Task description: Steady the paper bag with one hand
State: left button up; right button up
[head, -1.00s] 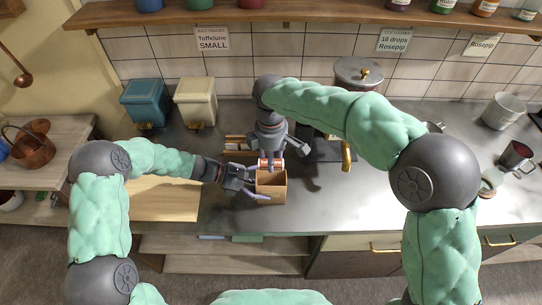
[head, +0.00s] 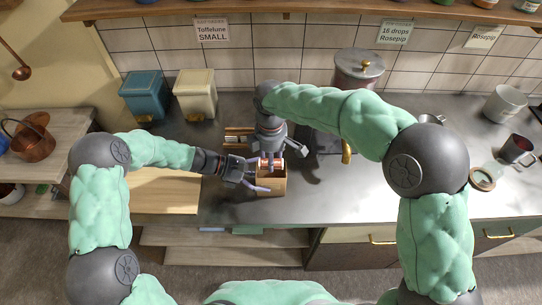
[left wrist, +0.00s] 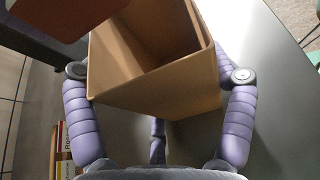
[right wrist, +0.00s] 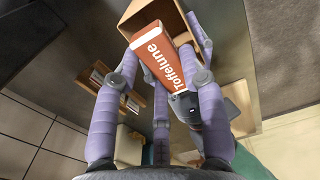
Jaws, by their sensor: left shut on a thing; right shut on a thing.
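The open-topped brown paper bag (head: 272,184) stands near the counter's front edge in the head view. My left gripper (head: 247,179) is shut on it from the left side. In the left wrist view the bag (left wrist: 150,70) sits between the purple fingers, its open top showing. My right gripper (head: 270,156) is above the bag, shut on a red-brown box (right wrist: 165,58) lettered "Toffelune". The box is at the bag's mouth; how far in it reaches I cannot tell. The bag (right wrist: 145,14) also shows behind the box in the right wrist view.
A blue bin (head: 143,95) and a cream bin (head: 196,94) stand at the back left. A wooden rack (head: 237,139) is just behind the bag. A lidded pot (head: 358,69) is behind my right arm. The counter (head: 345,195) right of the bag is clear.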

jog(key=shift+f, duration=0.15)
jog(key=shift+f, duration=0.5)
jog(key=o, duration=1.3)
jog(key=shift+r, duration=0.1)
notch_tip(320, 180, up, 12)
jog(key=shift+f, duration=0.1)
